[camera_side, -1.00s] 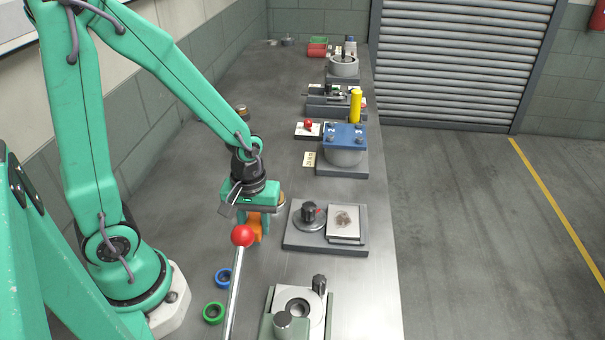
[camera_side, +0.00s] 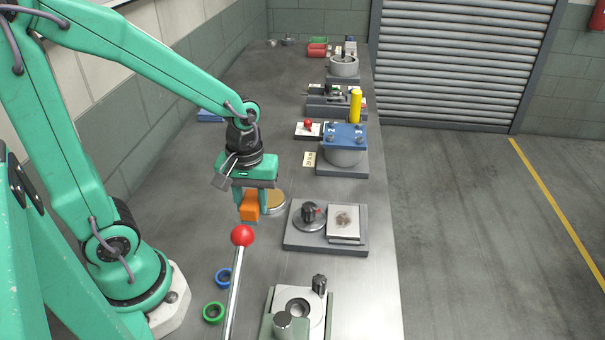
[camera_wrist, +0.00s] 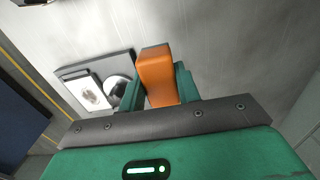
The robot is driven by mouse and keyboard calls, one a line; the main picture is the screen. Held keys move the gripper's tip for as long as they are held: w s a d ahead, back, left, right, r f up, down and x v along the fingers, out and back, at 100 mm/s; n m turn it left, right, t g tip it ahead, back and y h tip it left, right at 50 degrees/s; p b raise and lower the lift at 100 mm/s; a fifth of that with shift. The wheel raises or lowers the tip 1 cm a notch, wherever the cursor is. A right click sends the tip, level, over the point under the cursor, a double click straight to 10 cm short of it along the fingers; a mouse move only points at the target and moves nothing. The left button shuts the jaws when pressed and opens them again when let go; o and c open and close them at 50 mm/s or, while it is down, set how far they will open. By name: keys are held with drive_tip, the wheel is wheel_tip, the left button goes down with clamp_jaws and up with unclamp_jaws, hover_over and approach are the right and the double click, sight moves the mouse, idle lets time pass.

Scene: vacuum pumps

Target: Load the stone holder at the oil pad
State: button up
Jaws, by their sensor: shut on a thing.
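My gripper (camera_side: 250,208) is shut on an orange block (camera_side: 249,210), which I take to be the stone holder, and holds it above the bench. In the wrist view the orange holder (camera_wrist: 155,75) sits between the two green fingers. The oil pad (camera_side: 344,222) is a pale square with a brown stain, on a grey base plate (camera_side: 325,245) to the right of my gripper. It also shows in the wrist view (camera_wrist: 93,93), left of the holder. A black knob (camera_side: 308,212) on a round disc stands on the same plate.
A round tan-topped dish (camera_side: 275,201) stands just right of my gripper. A lever with a red ball (camera_side: 242,236) rises in front. Blue (camera_side: 223,276) and green (camera_side: 213,312) rings lie at lower left. A blue-topped pot (camera_side: 345,145) and yellow cylinder (camera_side: 355,106) stand further back.

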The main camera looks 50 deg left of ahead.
drive_tip(key=o, duration=0.3)
drive_tip(key=shift+w+a, duration=0.3)
drive_tip(key=shift+w, duration=0.15)
drive_tip(key=shift+c, duration=0.3)
drive_tip(key=w+a+f, duration=0.1)
drive_tip(key=w+a, duration=0.8)
drive_tip(key=shift+w+a, duration=0.2)
drive_tip(key=shift+a, duration=0.2)
drive_tip(key=shift+f, duration=0.2)
drive_tip(key=shift+f, duration=2.85)
drive_tip(key=shift+f, duration=0.65)
